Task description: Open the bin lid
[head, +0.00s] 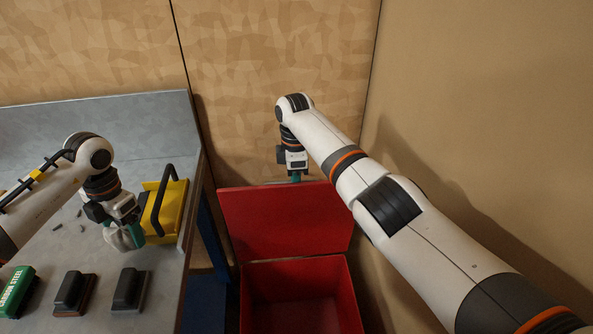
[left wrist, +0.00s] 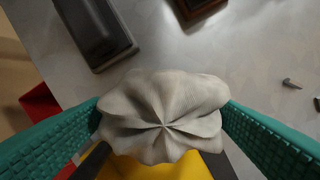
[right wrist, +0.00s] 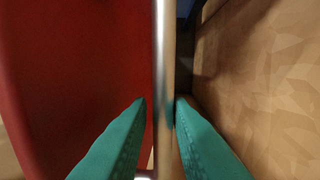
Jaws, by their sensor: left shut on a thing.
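The red bin (head: 300,300) stands on the floor right of the table, with its inside visible. Its red lid (head: 285,228) is raised at the back and also fills the left of the right wrist view (right wrist: 75,80). My right gripper (head: 294,178) is at the lid's top edge. In the right wrist view its teal fingers (right wrist: 161,103) stand on either side of a metal bar handle (right wrist: 164,50), with a small gap showing at the left finger. My left gripper (head: 126,236) is shut on a crumpled grey cloth (left wrist: 165,115) above the table.
On the grey table (head: 160,285) are a yellow caddy (head: 165,208) with a black handle, dark brushes (head: 130,289), a green box (head: 17,290) and small screws. A wooden wall stands close behind the bin, and a tan wall to its right.

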